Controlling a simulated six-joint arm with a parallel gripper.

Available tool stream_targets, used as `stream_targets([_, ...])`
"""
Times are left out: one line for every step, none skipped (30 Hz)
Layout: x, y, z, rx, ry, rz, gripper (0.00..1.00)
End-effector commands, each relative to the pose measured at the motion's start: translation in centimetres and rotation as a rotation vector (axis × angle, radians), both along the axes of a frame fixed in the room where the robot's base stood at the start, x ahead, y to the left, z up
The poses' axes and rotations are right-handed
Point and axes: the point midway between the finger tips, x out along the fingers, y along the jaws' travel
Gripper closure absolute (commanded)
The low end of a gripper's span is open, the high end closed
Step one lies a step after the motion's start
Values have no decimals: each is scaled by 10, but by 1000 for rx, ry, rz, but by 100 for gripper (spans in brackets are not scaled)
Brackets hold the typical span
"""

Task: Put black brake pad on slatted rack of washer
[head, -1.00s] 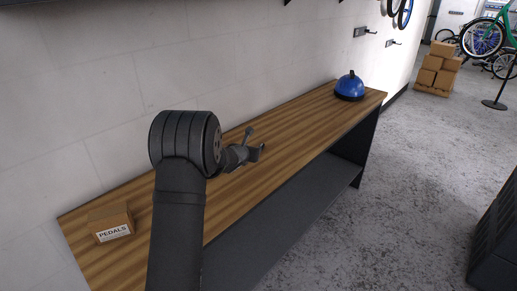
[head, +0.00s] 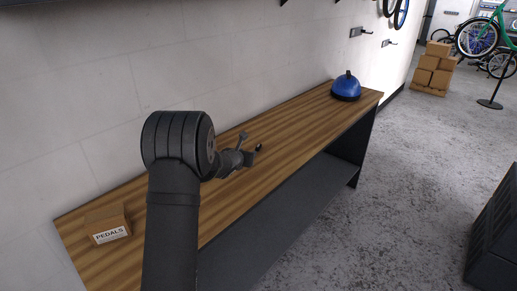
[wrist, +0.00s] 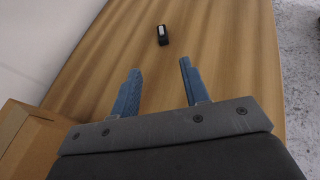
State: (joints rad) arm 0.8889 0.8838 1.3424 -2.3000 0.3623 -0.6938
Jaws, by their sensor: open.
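The black brake pad (wrist: 162,36), a small black block with a pale patch on top, lies on the wooden bench top (wrist: 205,50) in the wrist view. It is beyond my fingertips and apart from them. In the head view a small black piece, which looks like the pad (head: 259,147), shows just past my gripper (head: 248,147). My gripper is open and empty over the bench, also seen in the wrist view (wrist: 158,82) with its two blue-grey fingers spread. I cannot make out a slatted rack or a washer for certain.
A cardboard box marked PEDALS (head: 108,229) stands at the bench's near left end. A blue domed object (head: 346,87) stands at the far end. A dark slatted-sided unit (head: 496,238) is on the floor at right. The white wall runs along the bench's back.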

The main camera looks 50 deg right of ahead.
Motion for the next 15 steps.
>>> stream_targets([3, -9, -5, -1, 1, -1, 58])
stream_targets([5, -13, -8, 1, 1, -1, 58])
stream_targets([8, -19, -10, 0, -1, 0, 58])
stream_targets([10, -24, -12, 1, 0, 0, 58])
stream_targets([11, -28, -14, 1, 0, 0, 58])
stream_targets([13, -33, -15, -1, -1, 0, 58])
stream_targets([15, -37, -17, 0, 0, -1, 58])
stream_targets([16, -40, -18, 0, 0, -1, 58])
stream_targets([17, -43, -20, 0, 0, 0, 58])
stream_targets([18, -45, -21, 0, 0, 0, 58])
stream_targets([19, -47, -21, 0, 0, 0, 58])
stream_targets([20, -49, -22, 1, 0, 0, 58])
stream_targets([20, -50, -23, 1, 0, 0, 58])
stream_targets([20, -51, -23, 0, 0, 0, 58])
stream_targets([21, -52, -23, 0, 0, 0, 58])
